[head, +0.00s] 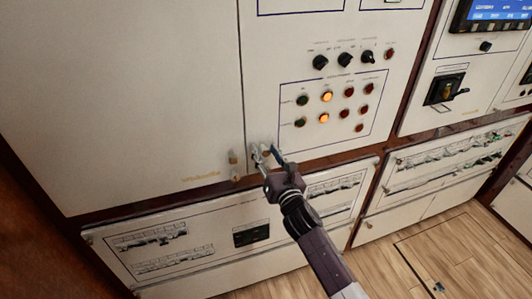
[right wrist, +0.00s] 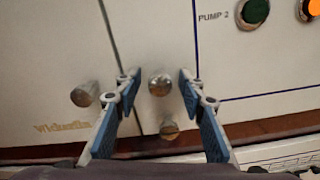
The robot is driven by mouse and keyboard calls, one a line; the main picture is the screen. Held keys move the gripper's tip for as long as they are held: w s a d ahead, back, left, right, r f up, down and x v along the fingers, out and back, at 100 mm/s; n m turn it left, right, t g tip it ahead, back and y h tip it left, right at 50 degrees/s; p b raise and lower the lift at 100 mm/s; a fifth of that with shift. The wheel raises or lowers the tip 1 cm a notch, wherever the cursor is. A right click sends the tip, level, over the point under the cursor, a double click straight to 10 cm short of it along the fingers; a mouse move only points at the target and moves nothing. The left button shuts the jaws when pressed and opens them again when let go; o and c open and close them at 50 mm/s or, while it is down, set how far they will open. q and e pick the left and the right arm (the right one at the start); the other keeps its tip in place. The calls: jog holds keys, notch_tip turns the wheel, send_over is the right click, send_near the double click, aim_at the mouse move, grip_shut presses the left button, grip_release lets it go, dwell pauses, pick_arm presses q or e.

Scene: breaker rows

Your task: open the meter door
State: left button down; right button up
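No label naming the meter door is readable. A large blank cream door (head: 150,90) meets a cream panel with buttons (head: 318,88) at a vertical seam. In the right wrist view a round metal knob (right wrist: 159,84) stands on the button panel just right of the seam, with a brassy knob (right wrist: 169,130) below it. Another metal knob (right wrist: 85,94) is on the blank door, left of the seam. My right gripper (head: 266,153) is open at the panel's lower left corner. Its blue-padded fingers flank the upper right knob, with gaps on both sides. My left gripper is out of view.
To the right are a panel with a black rotary switch (head: 445,90) and a blue screen (head: 492,10). The wooden floor (head: 440,255) at lower right is clear.

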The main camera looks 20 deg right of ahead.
grip_shut()
jog(key=shift+s, duration=0.1)
